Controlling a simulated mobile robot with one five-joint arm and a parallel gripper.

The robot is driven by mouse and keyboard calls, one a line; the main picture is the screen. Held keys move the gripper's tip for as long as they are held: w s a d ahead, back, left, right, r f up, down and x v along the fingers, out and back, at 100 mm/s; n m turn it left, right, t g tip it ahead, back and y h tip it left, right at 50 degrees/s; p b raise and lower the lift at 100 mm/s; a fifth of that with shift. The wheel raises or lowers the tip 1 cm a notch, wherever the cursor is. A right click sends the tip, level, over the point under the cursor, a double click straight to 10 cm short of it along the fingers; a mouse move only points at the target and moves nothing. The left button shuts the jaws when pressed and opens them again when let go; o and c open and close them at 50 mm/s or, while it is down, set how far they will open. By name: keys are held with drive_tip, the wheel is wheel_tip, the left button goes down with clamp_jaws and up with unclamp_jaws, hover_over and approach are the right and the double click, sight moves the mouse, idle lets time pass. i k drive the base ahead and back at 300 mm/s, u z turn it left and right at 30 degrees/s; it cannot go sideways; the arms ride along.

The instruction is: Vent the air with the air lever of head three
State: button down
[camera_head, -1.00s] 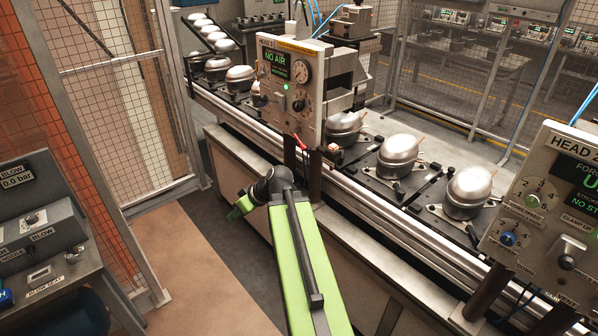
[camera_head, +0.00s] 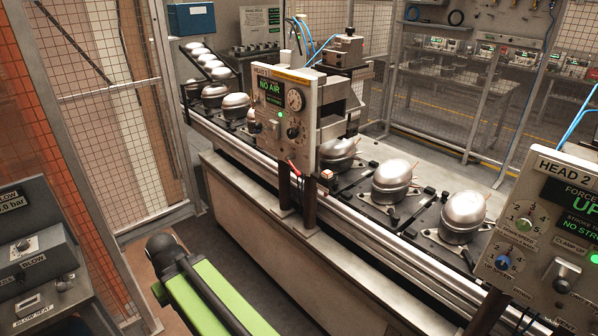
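The head three panel (camera_head: 286,118) stands at mid-picture on posts beside the conveyor. Its label seems to read HEAD 3, and its green display (camera_head: 270,92) reads NO AIR. A small red-ended part (camera_head: 293,166) sticks out below the panel. I cannot tell which of these is the air lever. My green arm reaches in from the bottom, well left of and below the panel. My gripper's fingers do not show.
The conveyor (camera_head: 340,216) carries several silver compressors (camera_head: 391,180) on dark pallets. The head 2 panel (camera_head: 545,235) stands at the right. A grey blow-seat console (camera_head: 32,255) is at the left, near my arm. A mesh fence (camera_head: 110,125) stands behind it. Floor shows between arm and conveyor.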

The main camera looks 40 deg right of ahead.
sight(293, 168)
drive_tip(key=k, duration=0.65)
drive_tip(key=u, duration=0.35)
drive_tip(key=i, duration=1.65)
drive_tip(key=z, duration=0.45)
